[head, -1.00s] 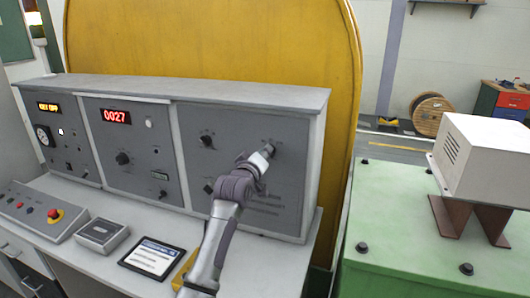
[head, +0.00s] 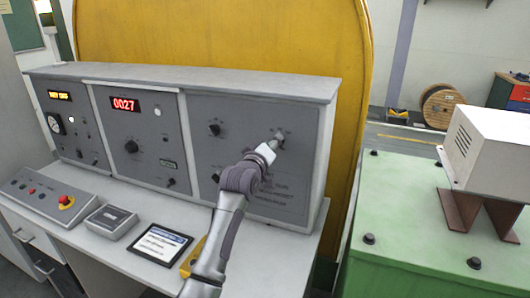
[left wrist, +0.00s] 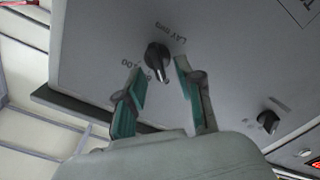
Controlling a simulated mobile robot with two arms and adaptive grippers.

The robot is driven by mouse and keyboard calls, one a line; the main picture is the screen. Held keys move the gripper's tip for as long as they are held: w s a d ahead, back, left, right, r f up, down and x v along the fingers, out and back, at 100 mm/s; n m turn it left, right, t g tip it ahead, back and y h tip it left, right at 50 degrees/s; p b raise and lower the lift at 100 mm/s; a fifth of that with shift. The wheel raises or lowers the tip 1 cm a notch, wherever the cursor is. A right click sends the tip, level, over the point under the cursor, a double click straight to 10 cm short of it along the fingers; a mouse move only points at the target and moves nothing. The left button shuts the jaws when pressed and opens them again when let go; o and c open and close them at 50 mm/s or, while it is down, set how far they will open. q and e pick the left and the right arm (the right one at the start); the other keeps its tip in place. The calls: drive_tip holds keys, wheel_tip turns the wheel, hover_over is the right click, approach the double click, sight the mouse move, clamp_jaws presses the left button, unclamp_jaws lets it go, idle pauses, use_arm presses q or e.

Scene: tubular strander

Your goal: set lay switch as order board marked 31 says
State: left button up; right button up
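The lay switch (left wrist: 157,56) is a black pointer knob on the grey panel, with a partly readable "LAY" label that looks upside down in the left wrist view. My left gripper (left wrist: 160,70) is open, with one teal-padded finger on each side of the knob. I cannot tell whether the pads touch it. In the head view the left gripper (head: 275,143) is at the right panel and largely hides this knob. A framed board or screen (head: 160,243) with a blue header lies on the desk; its text is too small to read. My right gripper is out of view.
Another black knob (left wrist: 268,121) is on the same panel. The desk (head: 120,190) bears a control box with a red emergency button (head: 64,200) and a small grey device (head: 111,219). A green machine base (head: 420,240) stands to the right.

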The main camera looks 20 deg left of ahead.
use_arm(q)
drive_tip(key=s, duration=1.1)
drive_tip(key=shift+a, duration=0.25)
drive_tip(key=shift+f, duration=0.1)
